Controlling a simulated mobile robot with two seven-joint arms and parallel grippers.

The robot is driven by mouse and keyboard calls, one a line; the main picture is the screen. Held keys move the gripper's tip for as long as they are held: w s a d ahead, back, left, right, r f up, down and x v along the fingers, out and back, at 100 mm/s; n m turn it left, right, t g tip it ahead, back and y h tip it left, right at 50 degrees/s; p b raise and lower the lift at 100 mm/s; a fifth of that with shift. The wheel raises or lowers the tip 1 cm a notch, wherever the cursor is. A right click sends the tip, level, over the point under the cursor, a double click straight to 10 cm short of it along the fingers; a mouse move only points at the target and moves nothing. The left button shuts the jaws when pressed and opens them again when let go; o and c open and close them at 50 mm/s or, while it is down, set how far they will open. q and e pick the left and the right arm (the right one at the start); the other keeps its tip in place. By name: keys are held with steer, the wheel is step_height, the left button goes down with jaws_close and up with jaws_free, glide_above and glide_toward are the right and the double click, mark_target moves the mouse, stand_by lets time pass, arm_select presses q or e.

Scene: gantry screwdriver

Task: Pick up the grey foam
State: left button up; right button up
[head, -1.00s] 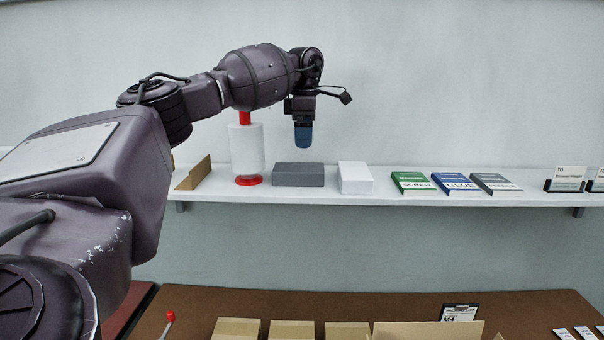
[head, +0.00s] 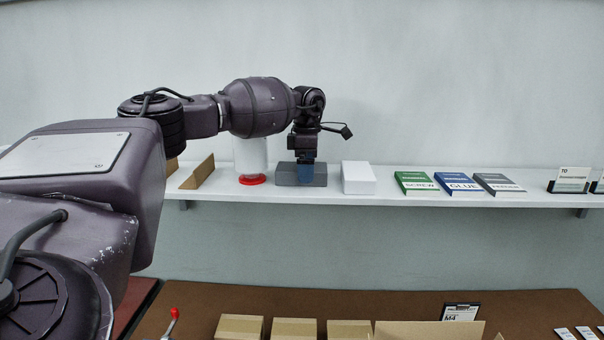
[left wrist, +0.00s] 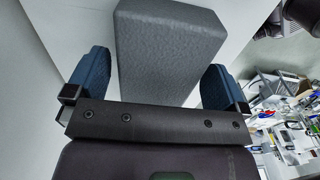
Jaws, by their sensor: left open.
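The grey foam (head: 288,174) is a dark grey block lying on the white shelf (head: 420,198), between a red and white roll and a white block. My left gripper (head: 306,174) points down at the foam, its blue fingers overlapping the block in the head view. In the left wrist view the foam (left wrist: 168,55) lies between the two open fingers (left wrist: 155,85), one on each side. Small gaps show between the fingers and the foam. The right gripper is not in view.
The white roll on a red base (head: 251,158) stands just left of the foam, partly behind my arm. The white block (head: 358,178) is close on the right. Green, blue and grey boxes (head: 458,184) sit farther right. Cardboard boxes (head: 293,328) stand on the brown table below.

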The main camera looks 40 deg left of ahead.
arm_select(q)
steer(key=shift+c, duration=0.2)
steer(key=c, duration=0.8)
steer(key=shift+o, duration=0.2)
